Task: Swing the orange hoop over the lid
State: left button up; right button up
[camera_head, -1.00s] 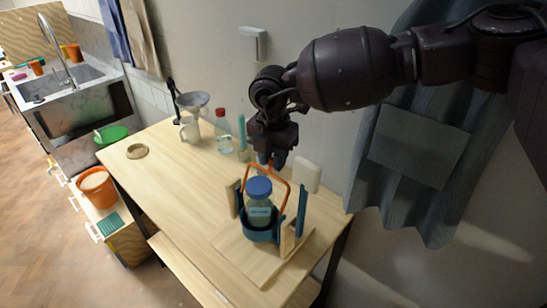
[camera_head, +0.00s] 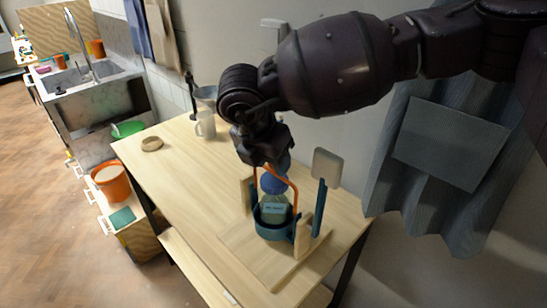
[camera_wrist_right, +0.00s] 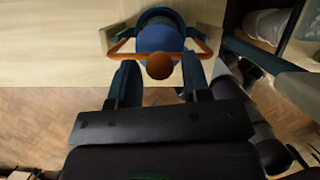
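A clear jar (camera_head: 275,207) with a blue lid (camera_head: 272,184) stands in a teal holder (camera_head: 272,230) on a wooden board. The orange hoop (camera_head: 295,190) rises beside the jar; my gripper hides its top in the head view. In the right wrist view the hoop's orange knob (camera_wrist_right: 159,66) lies in front of the blue lid (camera_wrist_right: 158,38), with side bars spreading left and right. My right gripper (camera_head: 267,166) is just above the lid. Its fingers (camera_wrist_right: 159,80) stand apart on either side of the knob, with gaps visible. My left gripper is not in view.
Upright posts and a pale paddle-shaped piece (camera_head: 327,166) stand close right of the jar. The table's left part is clear.

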jog(key=shift+o, duration=0.5)
jog(key=v, duration=1)
jog(key=shift+r, duration=0.35)
jog(key=shift+s+a, duration=0.1)
